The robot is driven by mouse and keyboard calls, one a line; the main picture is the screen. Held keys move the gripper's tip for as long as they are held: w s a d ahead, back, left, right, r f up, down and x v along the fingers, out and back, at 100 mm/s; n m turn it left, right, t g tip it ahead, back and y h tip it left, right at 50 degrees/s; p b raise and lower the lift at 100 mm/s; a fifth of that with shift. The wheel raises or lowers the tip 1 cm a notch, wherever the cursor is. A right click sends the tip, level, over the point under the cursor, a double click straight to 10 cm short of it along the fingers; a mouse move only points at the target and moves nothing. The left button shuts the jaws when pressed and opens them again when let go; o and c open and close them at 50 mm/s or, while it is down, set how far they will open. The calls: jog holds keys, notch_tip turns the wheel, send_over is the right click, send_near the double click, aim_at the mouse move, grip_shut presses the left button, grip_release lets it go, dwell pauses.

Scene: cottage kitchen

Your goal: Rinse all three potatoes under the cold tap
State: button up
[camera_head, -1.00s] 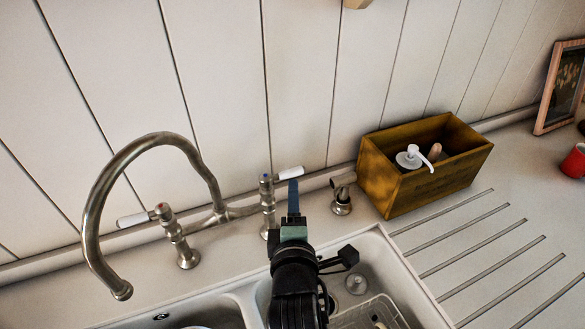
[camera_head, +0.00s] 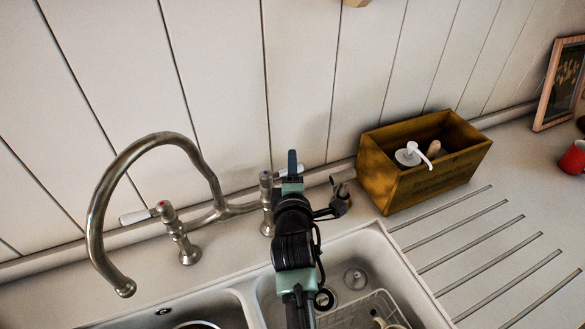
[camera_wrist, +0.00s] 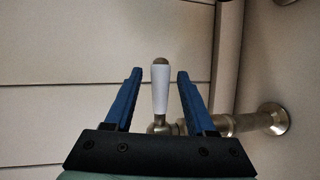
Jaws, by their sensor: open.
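The cold tap (camera_head: 266,190) has a blue mark on top. Its white lever is partly hidden behind my gripper (camera_head: 292,160) in the head view. In the wrist view the white lever (camera_wrist: 160,92) stands between the two blue fingers of my gripper (camera_wrist: 159,74), with a gap on each side. The gripper is open and holds nothing. The curved spout (camera_head: 124,288) hangs at the left, and no water shows from it. A pale thing lies in the wire rack (camera_head: 365,312) at the bottom edge; I cannot tell whether it is a potato.
The other tap (camera_head: 172,230), with a red mark, stands left. The right basin (camera_head: 380,262) lies below my arm. A wooden box (camera_head: 400,187) with a white pump stands right of the taps, above the grooved drainer (camera_head: 470,240). A red mug (camera_head: 573,158) is far right.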

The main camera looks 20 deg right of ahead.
grip_shut()
jog(key=shift+f, duration=0.1)
dwell(1.2)
